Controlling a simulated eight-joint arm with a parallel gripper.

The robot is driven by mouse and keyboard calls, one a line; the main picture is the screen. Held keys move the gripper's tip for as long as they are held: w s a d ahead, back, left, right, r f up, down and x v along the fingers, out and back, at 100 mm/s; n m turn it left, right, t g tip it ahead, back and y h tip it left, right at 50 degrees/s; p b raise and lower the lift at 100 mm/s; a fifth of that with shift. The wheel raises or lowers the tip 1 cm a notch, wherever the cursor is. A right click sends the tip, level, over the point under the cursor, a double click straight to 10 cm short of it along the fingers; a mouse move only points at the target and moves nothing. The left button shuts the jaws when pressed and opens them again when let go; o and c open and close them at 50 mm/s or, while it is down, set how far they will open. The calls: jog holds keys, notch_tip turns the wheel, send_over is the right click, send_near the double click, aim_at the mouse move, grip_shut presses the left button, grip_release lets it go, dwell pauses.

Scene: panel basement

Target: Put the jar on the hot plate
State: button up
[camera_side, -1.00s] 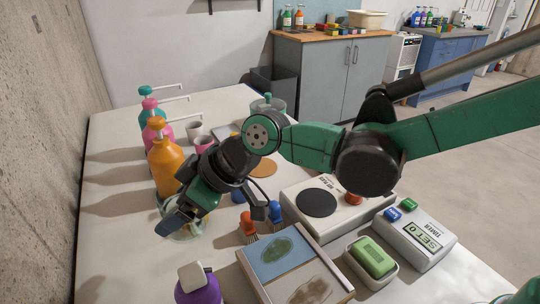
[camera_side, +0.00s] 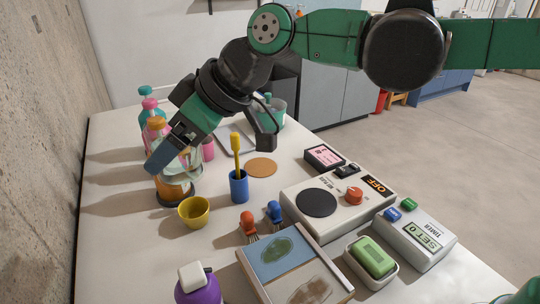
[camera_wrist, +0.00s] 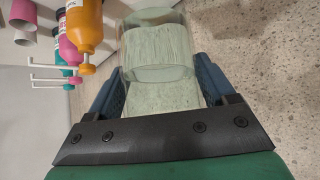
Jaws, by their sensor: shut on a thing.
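The clear glass jar (camera_side: 190,160) is in my gripper, raised in front of the orange pump bottle at the left of the table in the side view. My gripper (camera_side: 172,152) is shut on it. In the wrist view the jar (camera_wrist: 157,48) sits between the two blue fingers of my gripper (camera_wrist: 160,92), with its far end pointing away from the palm. The hot plate (camera_side: 300,181) is a white box with a black round plate, a red knob and an "OFF" display. It stands to the right of the jar, and its round plate is bare.
A yellow cup (camera_side: 193,212) and a blue cup (camera_side: 238,187) with a yellow-handled tool stand between the jar and the hot plate. An orange disc (camera_side: 261,167) lies behind. Brushes, a picture board (camera_side: 292,267), a soap dish and a timer (camera_side: 415,238) crowd the front.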

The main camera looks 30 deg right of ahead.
jog(key=d+r+m+t+h, duration=0.1)
jog(key=d+r+m, duration=0.1)
jog(key=d, duration=0.9)
jog(key=d+r+m+t+h, duration=0.1)
jog(key=d+r+m+h, duration=0.15)
jog(key=d, duration=0.95)
jog(key=shift+y, duration=0.35)
jog(key=f, duration=1.9)
jog(key=shift+s+a+f, duration=0.1)
jog(key=shift+s+f, duration=0.1)
jog(key=shift+f, duration=0.2)
jog(key=shift+f, duration=0.1)
jog(key=o, duration=1.4)
jog(key=shift+c, duration=0.2)
